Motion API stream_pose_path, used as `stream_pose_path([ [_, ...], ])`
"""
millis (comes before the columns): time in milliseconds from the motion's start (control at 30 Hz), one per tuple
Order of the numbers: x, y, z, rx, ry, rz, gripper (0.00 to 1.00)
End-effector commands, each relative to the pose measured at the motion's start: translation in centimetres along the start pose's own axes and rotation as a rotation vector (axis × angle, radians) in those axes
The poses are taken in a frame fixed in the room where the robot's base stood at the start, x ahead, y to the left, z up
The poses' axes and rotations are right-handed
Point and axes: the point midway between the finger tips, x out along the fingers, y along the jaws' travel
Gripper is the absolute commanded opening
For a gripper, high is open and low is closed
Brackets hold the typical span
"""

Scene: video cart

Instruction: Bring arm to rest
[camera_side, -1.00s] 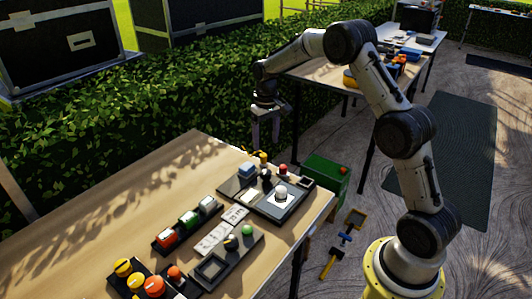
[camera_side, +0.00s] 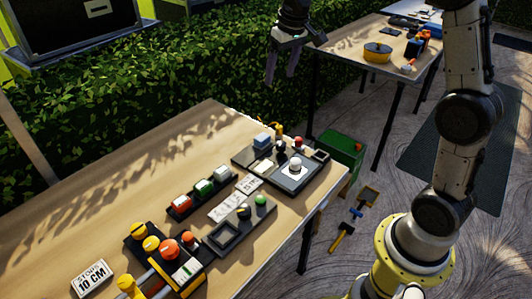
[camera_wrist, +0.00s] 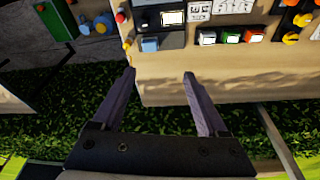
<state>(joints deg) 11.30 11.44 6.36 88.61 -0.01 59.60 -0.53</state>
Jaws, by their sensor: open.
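My gripper (camera_side: 283,67) hangs in the air above and behind the far edge of the wooden table (camera_side: 90,185), with the hedge behind it in the side view. Its two fingers point down, stand apart and have nothing between them. In the wrist view my gripper (camera_wrist: 160,75) also shows open and empty, with its fingertips near the table's edge and apart from the items on it. The upper part of my arm runs out of the top of the side view.
Control panels with coloured buttons (camera_side: 167,247), switch blocks (camera_side: 203,188) and a panel with a white knob (camera_side: 295,165) lie on the table. A green box (camera_side: 340,150) stands beyond its right end. A second table (camera_side: 350,40) is behind. The table's left half is mostly bare.

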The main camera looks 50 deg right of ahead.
Motion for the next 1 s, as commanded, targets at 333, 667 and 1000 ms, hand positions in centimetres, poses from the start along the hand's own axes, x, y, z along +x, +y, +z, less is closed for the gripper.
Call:
stream_pose_path([
  [333, -10.3, -3.6, 11.5, -0.099, 0.186, -0.034, 0.76],
  [667, -10.5, -4.0, 24.5, -0.170, 0.290, -0.070, 0.76],
  [1000, -6.3, -3.5, 29.4, -0.176, 0.241, -0.070, 0.76],
])
